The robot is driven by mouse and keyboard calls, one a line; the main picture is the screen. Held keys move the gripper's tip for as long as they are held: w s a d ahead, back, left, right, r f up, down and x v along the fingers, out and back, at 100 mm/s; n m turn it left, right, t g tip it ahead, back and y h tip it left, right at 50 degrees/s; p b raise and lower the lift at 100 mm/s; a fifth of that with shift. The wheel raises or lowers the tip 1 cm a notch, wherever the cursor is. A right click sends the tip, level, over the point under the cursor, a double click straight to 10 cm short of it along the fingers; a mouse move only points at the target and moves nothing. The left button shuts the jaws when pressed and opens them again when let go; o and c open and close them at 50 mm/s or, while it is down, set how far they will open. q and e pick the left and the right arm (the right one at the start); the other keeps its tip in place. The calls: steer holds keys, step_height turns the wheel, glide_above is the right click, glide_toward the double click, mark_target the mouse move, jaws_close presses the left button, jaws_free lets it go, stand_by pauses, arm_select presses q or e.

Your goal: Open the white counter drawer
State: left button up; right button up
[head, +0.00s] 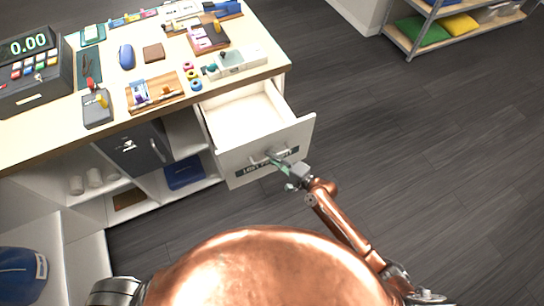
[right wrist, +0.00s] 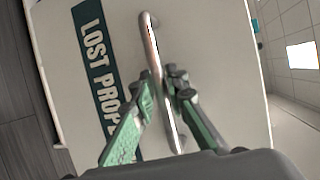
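The white counter drawer (head: 254,135) stands pulled out from the counter in the head view, its empty white inside showing. Its front bears a dark "LOST PROPERTY" label, partly covered in the head view and cut off in the right wrist view (right wrist: 100,70). The metal bar handle (right wrist: 152,40) is on the drawer front. My right gripper (head: 283,168) is at this handle. In the right wrist view its green fingers (right wrist: 161,85) lie close on both sides of the bar, shut on it. My left gripper is not in view.
The counter top (head: 50,130) holds a till (head: 35,72) and several small items. A dark locked-looking door (head: 135,150) and open shelves lie left of the drawer. A low shelf with cushions (head: 458,24) stands at the back right. The floor right of the drawer is clear.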

steer(key=shift+d, duration=0.1)
steer(key=v, duration=1.2)
stand_by(0.4)
